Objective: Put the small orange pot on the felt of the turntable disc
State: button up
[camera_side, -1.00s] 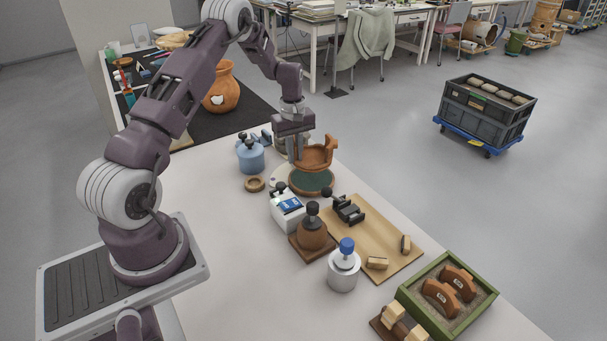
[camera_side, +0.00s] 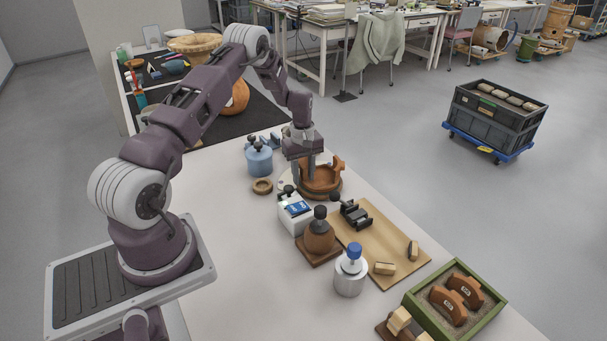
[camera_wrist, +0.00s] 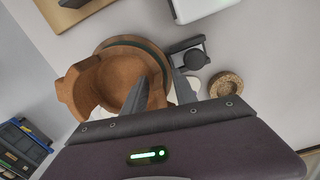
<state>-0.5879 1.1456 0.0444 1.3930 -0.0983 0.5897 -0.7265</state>
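The small orange pot (camera_side: 318,181) is upright with a broken, uneven rim. It is over the turntable disc (camera_side: 329,197) and hides most of it in the side view; I cannot tell whether its base touches the felt. The wrist view shows the pot (camera_wrist: 112,84) and a strip of dark green felt (camera_wrist: 149,47) beyond its wall. My gripper (camera_side: 308,178) points down at the pot's left side. In the wrist view my gripper (camera_wrist: 158,76) has one finger inside the pot and one outside, shut on the wall.
A blue lidded jar (camera_side: 259,160) and a cork ring (camera_side: 262,186) stand left of the disc. A white device (camera_side: 295,213), a brown knobbed tool (camera_side: 319,236) and a wooden board (camera_side: 385,245) lie in front. A green sand tray (camera_side: 411,297) is at front right.

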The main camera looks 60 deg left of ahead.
notch_tip(320, 180, up, 11)
jog(key=shift+s+r, duration=0.1)
jog(key=shift+r, duration=0.05)
jog(key=s+d+r+m+t, duration=0.1)
jog(key=d+r+m, duration=0.1)
jog(key=d+r, duration=0.4)
jog(key=s+d+r+m+t, duration=0.15)
jog(key=d+r, duration=0.25)
jog(key=r, duration=0.5)
jog(key=s+d+r+m, duration=0.5)
jog(key=s+d+r, duration=0.3)
jog(key=d, duration=0.2)
jog(key=s+d+m+t, duration=0.1)
jog(key=s+d+m, duration=0.3)
jog(key=s, duration=0.4)
jog(key=s+d+m+t, duration=0.2)
jog(key=s+d+m, duration=0.1)
jog(key=s, duration=0.6)
jog(key=shift+s+d+m, duration=0.15)
jog(key=shift+d+m, duration=0.2)
jog(key=shift+d, duration=0.4)
